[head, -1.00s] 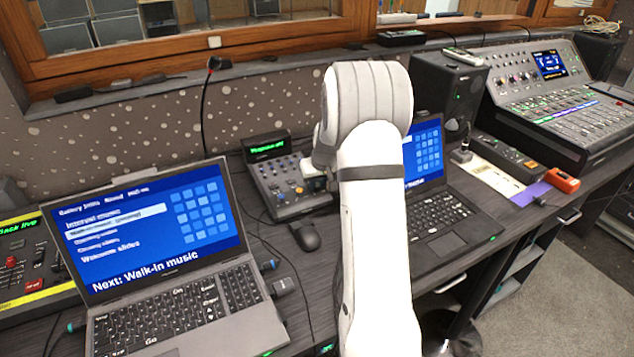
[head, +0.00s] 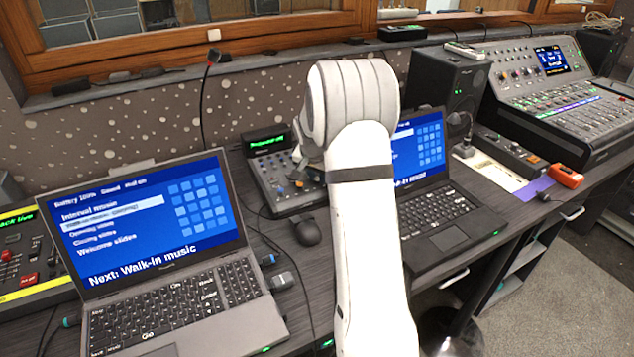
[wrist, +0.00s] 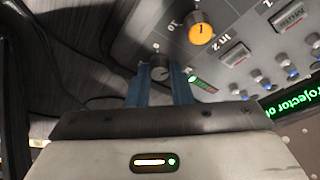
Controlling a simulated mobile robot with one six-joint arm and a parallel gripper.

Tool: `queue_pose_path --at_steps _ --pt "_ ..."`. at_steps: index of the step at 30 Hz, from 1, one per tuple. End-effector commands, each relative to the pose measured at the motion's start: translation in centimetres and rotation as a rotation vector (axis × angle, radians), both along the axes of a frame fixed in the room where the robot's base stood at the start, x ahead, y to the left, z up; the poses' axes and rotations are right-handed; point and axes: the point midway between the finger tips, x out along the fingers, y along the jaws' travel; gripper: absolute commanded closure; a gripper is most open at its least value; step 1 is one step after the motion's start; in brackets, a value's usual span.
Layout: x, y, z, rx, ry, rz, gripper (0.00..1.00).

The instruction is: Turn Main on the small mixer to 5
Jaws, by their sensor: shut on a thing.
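The small mixer (head: 278,190) stands on the desk between the two laptops, with a green-lettered display at its back. In the wrist view my gripper (wrist: 161,82) has its two blue fingers on either side of a dark grey knob (wrist: 161,69) near the panel's edge, closed on it. The knob's label and scale are mostly covered, so I cannot read its setting. An orange knob (wrist: 201,30) is beside it, with "10" and "In 2" printed near it. In the head view my arm hides the mixer's right side and most of the gripper.
A laptop (head: 165,260) is at left and another (head: 440,190) at right of my arm. A black mouse (head: 307,231) lies in front of the mixer. A gooseneck microphone (head: 209,75) rises behind it. A large mixing console (head: 560,100) is at far right.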

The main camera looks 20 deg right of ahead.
Motion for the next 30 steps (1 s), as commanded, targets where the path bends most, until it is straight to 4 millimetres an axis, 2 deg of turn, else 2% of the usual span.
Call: queue_pose_path --at_steps 2,30 --pt "0.11 0.05 -0.50 0.007 -0.002 -0.071 1.00" --pt "0.38 0.07 0.03 0.101 0.002 -0.910 1.00"
